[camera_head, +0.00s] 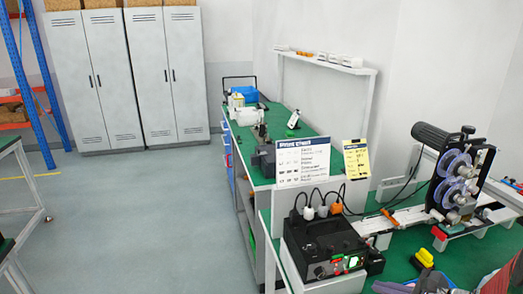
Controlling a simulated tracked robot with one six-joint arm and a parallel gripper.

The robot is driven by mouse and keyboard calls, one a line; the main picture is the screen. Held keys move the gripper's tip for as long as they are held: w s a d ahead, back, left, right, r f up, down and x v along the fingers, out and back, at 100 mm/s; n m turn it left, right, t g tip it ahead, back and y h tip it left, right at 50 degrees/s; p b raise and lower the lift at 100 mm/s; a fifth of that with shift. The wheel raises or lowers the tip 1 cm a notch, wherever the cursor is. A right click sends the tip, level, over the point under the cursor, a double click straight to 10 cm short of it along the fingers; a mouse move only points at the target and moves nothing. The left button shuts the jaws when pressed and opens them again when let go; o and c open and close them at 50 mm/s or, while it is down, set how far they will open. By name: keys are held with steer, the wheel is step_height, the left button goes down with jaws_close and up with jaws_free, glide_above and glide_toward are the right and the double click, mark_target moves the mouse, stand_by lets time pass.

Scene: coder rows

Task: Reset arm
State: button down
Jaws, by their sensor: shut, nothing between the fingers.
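Neither my gripper nor any part of my arm that I can be sure of shows in the head camera view. The gripper's position and the arm's pose cannot be seen here.
A green-topped workbench (395,268) at the right holds a black box with plugs (325,245) and a machine with blue reels (455,180). A second green bench (305,131) stands behind. Grey cabinets (165,75) line the back wall. The grey floor (135,215) at left-centre is clear.

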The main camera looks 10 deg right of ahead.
steer(key=s+a+n+g, duration=0.1)
steer(key=s+a+f+n+g, duration=0.1)
steer(key=s+n, duration=0.1)
steer(key=s+a+n+g, duration=0.1)
steer(key=s+a+n, duration=0.1)
steer(key=shift+s+f+y, duration=0.1)
steer(key=shift+f+y, duration=0.3)
steer(key=s+a+r+n+h, duration=0.2)
steer(key=s+a+r+n, duration=0.1)
steer(key=a+r+n, duration=0.5)
steer(key=s+a+r+n+g+h, duration=0.1)
steer(key=s+a+r+n+h, duration=0.2)
steer(key=a+r+n, duration=0.5)
steer(key=a+n, duration=0.1)
steer(key=n, duration=0.4)
steer(key=shift+s+a+r, duration=0.2)
steer(key=shift+s+a, duration=0.1)
steer(key=shift+s, duration=0.1)
